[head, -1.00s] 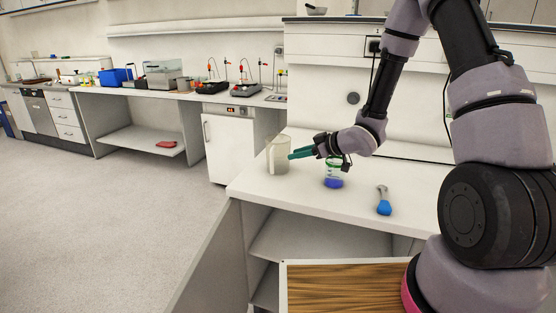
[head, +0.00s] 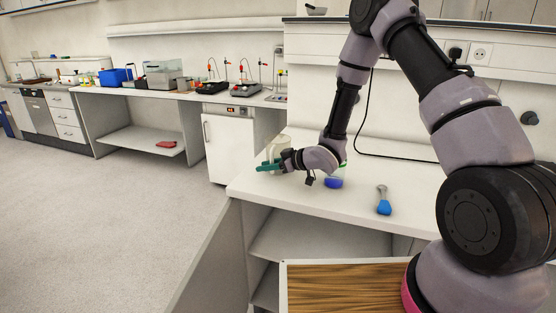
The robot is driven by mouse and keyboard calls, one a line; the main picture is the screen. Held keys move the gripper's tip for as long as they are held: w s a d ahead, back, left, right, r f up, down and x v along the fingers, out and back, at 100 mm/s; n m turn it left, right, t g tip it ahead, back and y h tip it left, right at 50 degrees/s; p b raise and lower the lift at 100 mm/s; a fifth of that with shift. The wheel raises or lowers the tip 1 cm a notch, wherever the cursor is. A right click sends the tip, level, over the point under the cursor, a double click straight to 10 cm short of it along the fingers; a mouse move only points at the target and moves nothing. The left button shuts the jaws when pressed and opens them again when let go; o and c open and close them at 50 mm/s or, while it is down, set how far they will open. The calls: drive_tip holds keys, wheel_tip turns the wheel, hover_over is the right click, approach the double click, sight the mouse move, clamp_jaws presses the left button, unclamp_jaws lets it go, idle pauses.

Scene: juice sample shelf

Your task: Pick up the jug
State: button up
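The jug (head: 279,146) is a pale, translucent vessel near the left end of the white counter. Its upper part shows, and my gripper and wrist cover much of its lower part. My gripper (head: 262,168) has teal fingers that point left across the front of the jug, low over the counter. The fingers overlap in this view. I cannot tell whether they are apart, or whether they touch the jug or have it between them.
A blue-bottomed flask (head: 383,207) is farther right. The white counter (head: 300,199) is clear in front, and its left edge is close to the jug.

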drive_tip(key=shift+w+a+f, duration=0.15)
drive_tip(key=shift+w+a, duration=0.05)
drive_tip(key=shift+a, duration=0.15)
clamp_jaws()
idle(1.2)
